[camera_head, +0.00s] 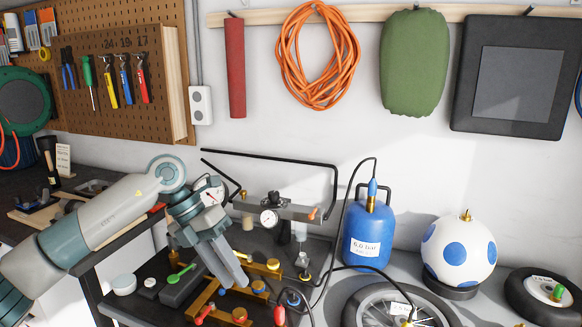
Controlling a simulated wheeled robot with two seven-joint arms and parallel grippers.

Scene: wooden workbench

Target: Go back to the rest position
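My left gripper (236,283) hangs over the workbench in the head view, its fingers pointing down and to the right. Its two fingers look close together, but I cannot tell whether a gap lies between them. I see nothing clearly held in it. Its fingertips overlap the yellow-brown fixture (205,297) with coloured knobs in the picture; I cannot tell whether they touch it. My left arm (100,215) reaches in from the left edge, bent at a joint. My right gripper and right arm are not in view.
A pressure gauge (269,218) on a bar stands behind the gripper. To the right are a blue tank (369,238) with a black hose, a wheel (365,312) and a blue-spotted white ball (459,250). A pegboard (115,45) with tools hangs at upper left.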

